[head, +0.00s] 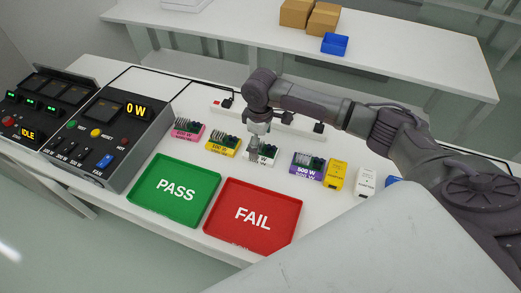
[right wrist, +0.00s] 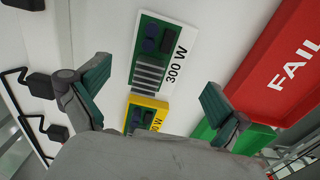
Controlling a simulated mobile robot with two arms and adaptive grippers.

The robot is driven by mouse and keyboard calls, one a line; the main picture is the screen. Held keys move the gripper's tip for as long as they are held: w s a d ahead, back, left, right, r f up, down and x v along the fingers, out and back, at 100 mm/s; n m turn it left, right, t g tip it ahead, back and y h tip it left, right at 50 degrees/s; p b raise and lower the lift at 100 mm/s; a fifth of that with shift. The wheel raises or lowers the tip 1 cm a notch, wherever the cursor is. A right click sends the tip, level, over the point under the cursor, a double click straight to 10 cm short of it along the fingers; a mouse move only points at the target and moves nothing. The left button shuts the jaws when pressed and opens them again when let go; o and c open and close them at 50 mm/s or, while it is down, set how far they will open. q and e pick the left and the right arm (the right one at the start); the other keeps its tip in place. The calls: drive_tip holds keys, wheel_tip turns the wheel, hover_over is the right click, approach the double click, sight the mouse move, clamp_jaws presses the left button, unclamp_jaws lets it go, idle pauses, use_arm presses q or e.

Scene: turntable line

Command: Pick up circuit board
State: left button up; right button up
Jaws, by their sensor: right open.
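Several circuit boards stand in a row on the white table. They are a pink board (head: 187,130), a yellow board (head: 222,148), a white board (head: 262,158) and a purple board (head: 307,169). My right gripper (head: 257,141) is open and points down over the white board. In the right wrist view the white board (right wrist: 162,58), marked 300 W, lies ahead of the open fingers of my right gripper (right wrist: 155,92), apart from them. The yellow board (right wrist: 147,114) shows partly behind the wrist. My left gripper is not in view.
A green PASS tray (head: 156,208) and a red FAIL tray (head: 236,234) lie in front of the boards. A control console (head: 110,130) stands left. A white power strip (head: 285,122) lies behind. Yellow (head: 336,175) and white (head: 365,182) blocks stand right of the purple board.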

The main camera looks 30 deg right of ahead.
sight(260, 146)
drive_tip(key=shift+w+d+f, duration=0.1)
drive_tip(key=shift+d+f, duration=0.05)
drive_tip(key=shift+f, duration=1.75)
drive_tip(key=c, duration=1.2)
drive_tip(key=shift+c, duration=0.8)
drive_tip(key=shift+r, duration=0.15)
